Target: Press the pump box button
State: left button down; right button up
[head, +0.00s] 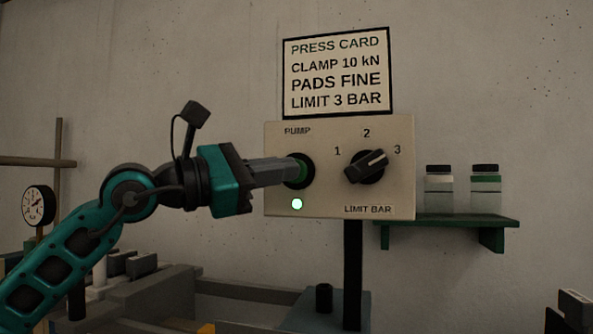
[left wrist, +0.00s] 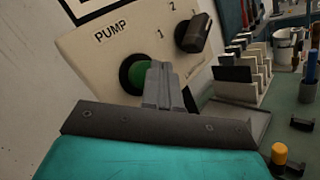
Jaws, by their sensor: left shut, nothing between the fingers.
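The cream pump box (head: 338,192) stands on a dark post in the middle of the head view. Its green button (head: 303,169) sits in a black ring under the word PUMP, partly hidden by my left gripper (head: 293,169). The gripper is shut and empty, and its fingertips overlap the button's face. In the left wrist view the green button (left wrist: 134,76) shows just left of the shut fingers (left wrist: 158,66). I cannot tell whether the tips touch it or push it in. A small lamp (head: 297,204) below the button glows pale green. My right gripper is out of view.
The limit dial (head: 366,166), marked 1, 2 and 3, is right of the button, its pointer toward the upper right. A press card (head: 338,72) hangs above. A green shelf (head: 447,219) holds two jars. A gauge (head: 38,205) is at left.

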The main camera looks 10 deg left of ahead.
pick_arm(q)
jog(key=shift+w, duration=0.55)
dwell(0.4)
jog(key=shift+s, duration=0.1)
jog(key=shift+s+b, duration=0.4)
jog(key=shift+s, duration=0.55)
jog(key=s+b, duration=0.3)
jog(key=s, duration=0.3)
jog(key=shift+a, duration=0.1)
